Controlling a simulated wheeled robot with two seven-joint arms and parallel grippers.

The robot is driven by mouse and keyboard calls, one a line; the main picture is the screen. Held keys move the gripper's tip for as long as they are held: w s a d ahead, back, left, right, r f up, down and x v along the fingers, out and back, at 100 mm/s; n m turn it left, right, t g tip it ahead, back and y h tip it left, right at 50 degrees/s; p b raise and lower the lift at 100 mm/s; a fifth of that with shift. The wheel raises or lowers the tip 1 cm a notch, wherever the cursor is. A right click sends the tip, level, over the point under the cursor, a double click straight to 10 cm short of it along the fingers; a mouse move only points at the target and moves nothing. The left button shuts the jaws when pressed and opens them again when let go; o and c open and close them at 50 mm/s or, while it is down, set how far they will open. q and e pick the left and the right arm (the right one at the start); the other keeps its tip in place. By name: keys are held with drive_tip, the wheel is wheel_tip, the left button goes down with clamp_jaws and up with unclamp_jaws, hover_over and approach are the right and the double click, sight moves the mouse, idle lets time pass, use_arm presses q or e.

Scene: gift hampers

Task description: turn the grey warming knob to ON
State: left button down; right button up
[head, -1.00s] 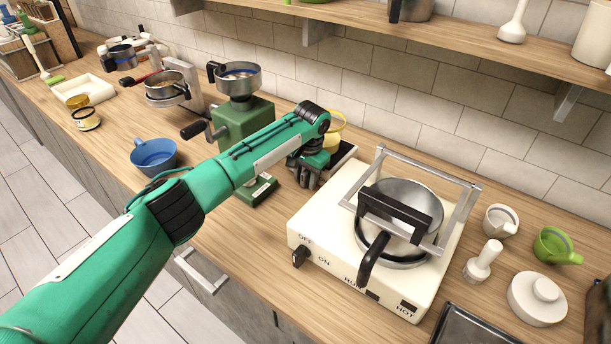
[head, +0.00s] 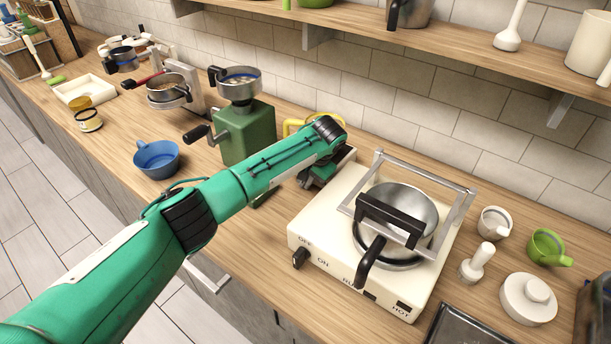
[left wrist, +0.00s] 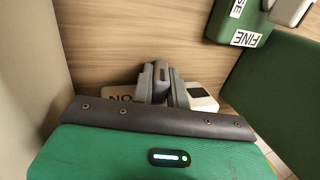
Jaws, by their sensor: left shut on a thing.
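My left gripper (head: 310,180) is low between the green grinder and the cream hotplate, partly hidden by its own forearm. In the left wrist view its grey fingers (left wrist: 160,84) are shut on a small dark grey piece (left wrist: 161,72), which looks like the grey warming knob. A pale plate (left wrist: 120,96) with letters that read "NO" in this picture lies left of the fingers, and a white piece is at their right. The knob is hidden in the head view, and its exact setting cannot be told. My right gripper is not in view.
The hotplate (head: 307,228) has a black knob (head: 300,257) by OFF and ON marks, and carries a pot (head: 408,205) under a metal frame. The green grinder (head: 248,135) stands left of my gripper. A blue cup (head: 156,160) is farther left. A shelf (head: 480,45) runs above.

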use_arm(q)
drive_tip(key=c, duration=1.4)
unclamp_jaws()
drive_tip(key=shift+r, duration=0.1)
drive_tip(key=b+v, duration=0.2)
drive_tip(key=v, duration=1.1)
drive_tip(key=shift+s+d+r, duration=0.15)
drive_tip(key=shift+s+r, duration=0.05)
drive_tip(key=shift+r, duration=0.1)
